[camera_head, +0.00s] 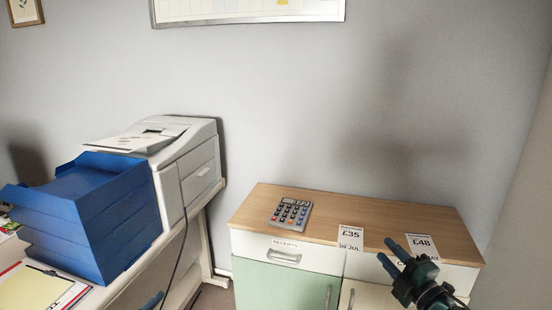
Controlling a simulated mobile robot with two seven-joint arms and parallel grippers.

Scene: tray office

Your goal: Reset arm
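My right gripper (383,250) reaches in from the lower right, in front of the cabinet's right part. Its two blue fingers are spread apart with nothing between them, so it is open and empty. It covers part of a drawer front. A small blue tip (153,300) at the bottom edge, left of the middle, looks like a finger of my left gripper. The rest of that gripper is out of view, and its opening does not show.
A wood-topped cabinet (330,209) holds a calculator (291,213) and paper slips marked £35 (350,238) and £48 (422,246). Its left drawer is labelled RECEIPTS (285,244). Blue stacked trays (125,222) and a printer (200,170) stand on the left desk. A clipboard (35,290) lies nearby.

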